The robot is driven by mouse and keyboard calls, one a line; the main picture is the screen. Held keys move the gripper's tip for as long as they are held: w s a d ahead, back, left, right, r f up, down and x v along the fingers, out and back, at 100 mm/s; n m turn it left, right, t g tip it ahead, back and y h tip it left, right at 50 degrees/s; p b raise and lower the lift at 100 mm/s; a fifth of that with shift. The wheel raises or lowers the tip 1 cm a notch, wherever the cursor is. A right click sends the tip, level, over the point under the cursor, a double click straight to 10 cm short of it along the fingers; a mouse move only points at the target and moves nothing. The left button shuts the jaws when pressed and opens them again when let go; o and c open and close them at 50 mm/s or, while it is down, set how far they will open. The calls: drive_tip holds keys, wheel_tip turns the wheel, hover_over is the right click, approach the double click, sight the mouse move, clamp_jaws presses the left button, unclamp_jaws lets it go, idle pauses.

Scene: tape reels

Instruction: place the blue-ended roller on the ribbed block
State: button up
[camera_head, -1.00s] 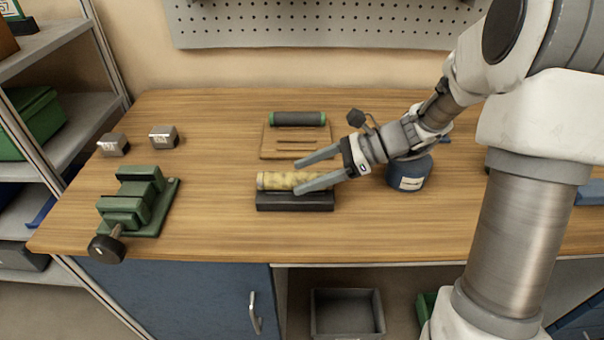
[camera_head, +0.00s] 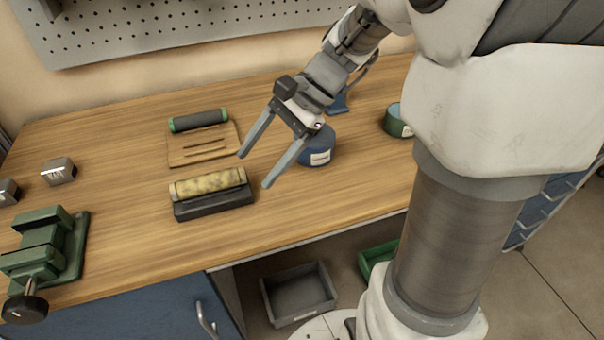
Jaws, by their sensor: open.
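A mottled yellow roller (camera_head: 207,184) lies along the top of a dark block (camera_head: 214,205) near the middle of the bench. A dark roller with green ends (camera_head: 198,120) lies at the back edge of a slotted wooden board (camera_head: 190,156). No blue ends show on either roller, and ribs on the dark block cannot be made out. My gripper (camera_head: 254,171) is open and empty, its two fingers apart, to the right of both rollers and clear of them.
A blue round tin (camera_head: 318,149) stands just behind and right of my gripper, with a green one (camera_head: 397,121) farther right. A green vise (camera_head: 43,257) and two small metal blocks (camera_head: 58,171) are at left. Bare bench lies right of the dark block.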

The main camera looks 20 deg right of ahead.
drive_tip(key=s+d+r+n+t+h, duration=0.2)
drive_tip(key=s+n+t+h, duration=0.15)
drive_tip(key=s+n, duration=0.3)
drive_tip(key=s+d+r+n+t+h, duration=0.2)
drive_tip(key=s+n+h, duration=0.3)
drive_tip(key=n, duration=0.2)
wheel_tip(320, 180, up, 10)
drive_tip(key=p, duration=1)
drive_tip(key=shift+f+m, duration=0.1)
drive_tip(key=shift+m, duration=0.15)
drive_tip(key=c, duration=0.4)
drive_tip(key=shift+d, duration=0.15)
drive_tip(key=shift+c, duration=0.2)
